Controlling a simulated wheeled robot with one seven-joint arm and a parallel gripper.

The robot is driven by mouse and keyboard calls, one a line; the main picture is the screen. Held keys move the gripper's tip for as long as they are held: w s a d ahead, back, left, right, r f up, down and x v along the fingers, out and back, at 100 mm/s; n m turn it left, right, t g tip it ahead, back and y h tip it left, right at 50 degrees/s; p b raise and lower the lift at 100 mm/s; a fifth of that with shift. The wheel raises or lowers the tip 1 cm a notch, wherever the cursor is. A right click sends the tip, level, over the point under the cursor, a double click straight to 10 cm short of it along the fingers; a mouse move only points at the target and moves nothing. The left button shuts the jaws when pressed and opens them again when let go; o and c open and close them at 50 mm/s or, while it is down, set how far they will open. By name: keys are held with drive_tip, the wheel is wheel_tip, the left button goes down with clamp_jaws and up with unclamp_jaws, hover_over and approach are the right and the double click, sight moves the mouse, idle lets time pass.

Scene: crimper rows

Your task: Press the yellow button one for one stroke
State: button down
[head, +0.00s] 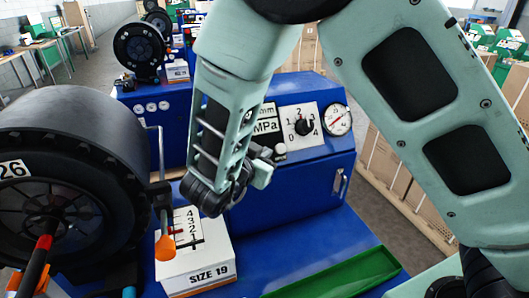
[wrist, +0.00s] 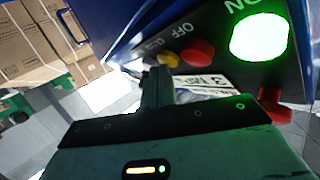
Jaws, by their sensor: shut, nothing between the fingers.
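The yellow button (wrist: 168,59) is small and sits on the dark control panel in the wrist view. It is just beyond my fingertips and slightly to their right. My gripper (wrist: 156,72) is shut and empty, pointing towards the panel; whether it touches the button I cannot tell. A red button (wrist: 197,54) is directly right of the yellow one, near the OFF label. In the head view my gripper (head: 264,158) is in front of the blue machine's panel, below the MPa label. No yellow button shows there; my arm covers part of the panel.
A large lit green button (wrist: 260,37) marked ON is right of the red one, with another red part (wrist: 275,106) below. The head view shows a dial (head: 303,126), a gauge (head: 337,119), a SIZE 19 box (head: 197,265), an orange-tipped lever (head: 165,246) and a green tray (head: 340,275).

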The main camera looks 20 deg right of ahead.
drive_tip(key=shift+r, duration=0.1)
idle(0.3)
drive_tip(key=shift+s+r+p, duration=0.4)
drive_tip(key=shift+s+p, duration=0.1)
drive_tip(key=shift+s, duration=0.2)
drive_tip(key=s+r, duration=0.1)
drive_tip(key=s+r+p, duration=0.1)
drive_tip(key=s+p, duration=0.1)
drive_tip(key=s, duration=0.1)
drive_tip(key=shift+s+r, duration=0.1)
drive_tip(key=shift+r, duration=0.3)
idle(1.5)
